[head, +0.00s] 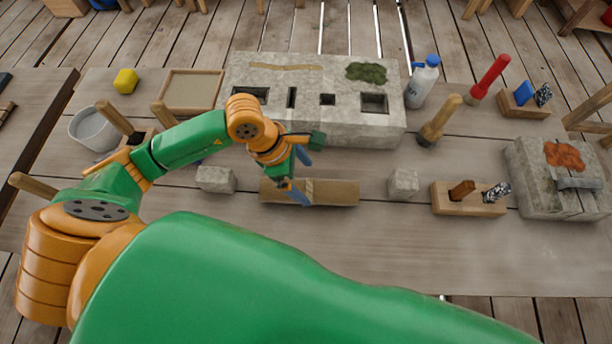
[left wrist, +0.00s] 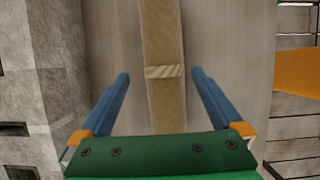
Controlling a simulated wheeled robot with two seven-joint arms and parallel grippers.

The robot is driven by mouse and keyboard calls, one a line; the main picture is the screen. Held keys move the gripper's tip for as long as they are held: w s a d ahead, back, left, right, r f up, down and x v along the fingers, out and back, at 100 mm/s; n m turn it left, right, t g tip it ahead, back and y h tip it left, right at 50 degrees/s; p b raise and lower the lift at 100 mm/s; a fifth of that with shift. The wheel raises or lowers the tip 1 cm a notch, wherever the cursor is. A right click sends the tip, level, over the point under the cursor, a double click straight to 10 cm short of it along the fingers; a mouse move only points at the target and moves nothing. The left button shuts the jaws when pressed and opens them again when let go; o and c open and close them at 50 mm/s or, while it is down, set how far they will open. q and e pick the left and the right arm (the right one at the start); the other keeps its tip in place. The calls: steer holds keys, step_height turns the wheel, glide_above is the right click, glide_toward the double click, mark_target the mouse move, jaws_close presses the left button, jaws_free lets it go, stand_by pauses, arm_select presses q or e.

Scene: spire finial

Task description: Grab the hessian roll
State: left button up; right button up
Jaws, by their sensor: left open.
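The hessian roll (head: 335,192) is a long tan roll lying flat on the table in front of the big stone block. In the left wrist view the roll (left wrist: 162,115) runs up the middle, with a paler striped band (left wrist: 165,71) around it. My left gripper (head: 299,174) is over the roll near its middle, with its blue fingers apart. In the left wrist view the gripper (left wrist: 160,74) has one finger on each side of the roll, with gaps between. I cannot tell the exact height of the fingertips. My right gripper is not in view.
The stone block (head: 270,120) with square holes stands behind the roll. Small stone cubes stand left (head: 215,179) and right (head: 403,184) of it. A wooden holder (head: 468,208) with tools is farther right. The table in front of the roll is mostly clear.

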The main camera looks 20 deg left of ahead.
mark_target(308, 187)
arm_select(q)
steer(key=x, duration=0.2)
steer(key=s+x, duration=0.1)
steer(key=x, duration=0.1)
steer(key=shift+d+f+p, duration=0.1)
steer(key=shift+p, duration=0.3)
steer(key=shift+w+f, duration=0.2)
steer(key=shift+w, duration=0.05)
steer(key=shift+s+r, duration=0.1)
steer(key=shift+s, duration=0.05)
steer(key=c, duration=0.9)
jaws_close()
